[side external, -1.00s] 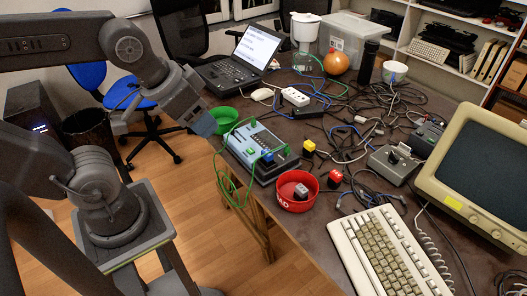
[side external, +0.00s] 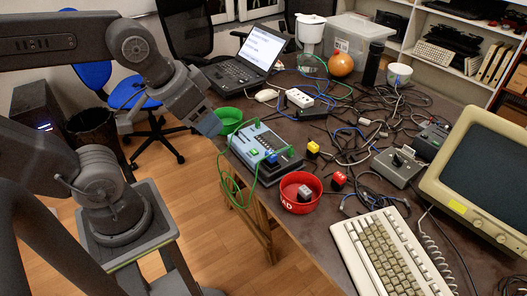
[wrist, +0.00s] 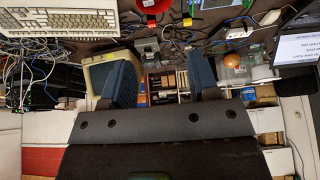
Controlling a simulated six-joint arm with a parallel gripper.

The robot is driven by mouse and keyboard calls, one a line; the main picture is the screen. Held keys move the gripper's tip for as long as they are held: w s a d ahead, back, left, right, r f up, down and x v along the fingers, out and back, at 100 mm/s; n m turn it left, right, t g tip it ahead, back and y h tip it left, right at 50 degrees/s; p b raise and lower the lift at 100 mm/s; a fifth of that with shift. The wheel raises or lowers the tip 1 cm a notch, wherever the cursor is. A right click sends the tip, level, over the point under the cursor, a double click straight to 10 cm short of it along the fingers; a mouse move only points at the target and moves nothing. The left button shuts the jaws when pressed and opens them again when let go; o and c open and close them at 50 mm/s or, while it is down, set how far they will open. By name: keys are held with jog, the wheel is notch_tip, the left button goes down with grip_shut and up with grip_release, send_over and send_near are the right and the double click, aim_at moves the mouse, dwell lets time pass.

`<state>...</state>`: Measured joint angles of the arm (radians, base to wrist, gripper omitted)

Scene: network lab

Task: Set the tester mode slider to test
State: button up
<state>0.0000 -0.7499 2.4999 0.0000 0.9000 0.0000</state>
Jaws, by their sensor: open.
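The tester (side external: 253,145) is a light-blue box with a dark front edge, near the table's left edge in the side external view. Green leads run over it and hang off the edge. Its mode slider is too small to make out, so its position cannot be told. My gripper (side external: 209,123) is just above and left of the tester, clear of it, beyond the table edge. In the wrist view my gripper (wrist: 160,80) has its two blue-grey fingers wide apart with nothing between them. The tester is not clearly visible there.
A green bowl (side external: 229,118) stands close behind the tester, near my gripper. A red bowl (side external: 302,204) stands in front of the tester. A yellow-and-black block (side external: 313,150) and a red-and-black block (side external: 338,181) lie to the right. Tangled cables cover the middle of the table.

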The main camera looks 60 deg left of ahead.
jog(key=shift+c, duration=0.8)
jog(key=shift+g+y, duration=0.3)
jog(key=shift+g, duration=0.4)
jog(key=w+a, duration=0.1)
jog(key=w, duration=0.1)
jog(key=w+a, duration=0.2)
jog(key=w, duration=0.1)
jog(key=w+a, duration=0.1)
jog(key=w, duration=0.1)
jog(key=shift+w+a+r, duration=0.3)
jog(key=shift+w, duration=0.1)
jog(key=shift+c, duration=0.4)
jog(key=g, duration=0.4)
send_over(236, 130)
notch_tip(236, 130, down, 16)
jog(key=f, duration=0.1)
notch_tip(236, 130, down, 14)
jog(key=shift+r, duration=0.25)
jog(key=shift+c, duration=0.4)
grip_shut()
